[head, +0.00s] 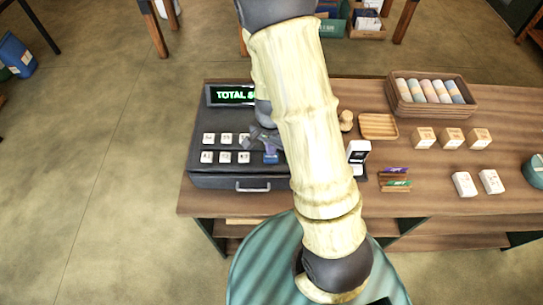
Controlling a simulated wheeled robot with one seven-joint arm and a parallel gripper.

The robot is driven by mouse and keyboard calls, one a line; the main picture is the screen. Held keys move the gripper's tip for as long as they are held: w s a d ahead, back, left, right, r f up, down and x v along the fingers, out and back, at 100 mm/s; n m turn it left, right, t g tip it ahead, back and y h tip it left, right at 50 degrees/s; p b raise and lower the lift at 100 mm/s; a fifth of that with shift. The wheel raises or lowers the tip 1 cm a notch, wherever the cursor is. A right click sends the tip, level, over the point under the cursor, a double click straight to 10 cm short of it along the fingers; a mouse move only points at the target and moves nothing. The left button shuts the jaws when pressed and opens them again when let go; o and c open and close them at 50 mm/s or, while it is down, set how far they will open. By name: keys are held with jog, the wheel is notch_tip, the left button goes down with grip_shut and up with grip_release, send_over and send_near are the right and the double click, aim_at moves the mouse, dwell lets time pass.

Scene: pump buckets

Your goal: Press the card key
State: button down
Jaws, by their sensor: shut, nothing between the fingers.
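A dark cash register (215,180) stands at the left end of the wooden counter. Its lit display (235,95) reads "TOTAL" with the rest cut off by my arm. Two rows of white keys (225,157) show on its sloped top, their labels too small to read. A blue key (270,158) is at the right end of the front row; I cannot read whether it is the card key. My gripper (264,143) is shut and empty, just behind and above the blue key. I cannot tell whether it touches a key. My arm hides the register's right side.
Right of my arm are a white card reader (358,153), a small wooden tray (378,126), a basket of rolls (432,92), several small boxes (424,138) and a teal bowl (534,171). The register's drawer handle (253,188) faces the front.

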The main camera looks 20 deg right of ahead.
aim_at(271, 159)
jog(key=shift+f+b, duration=0.65)
jog(key=shift+f, duration=0.25)
dwell(0.5)
jog(key=shift+r+p, duration=3.2)
jog(key=shift+r, duration=0.4)
jog(key=s+r+n+t+b, duration=0.2)
jog(key=s+r+n+b, duration=0.2)
jog(key=s+n+b, duration=0.3)
jog(key=n+b, duration=0.2)
jog(key=shift+s+r+n+t+b, duration=0.3)
jog(key=shift+s+r+b, duration=0.1)
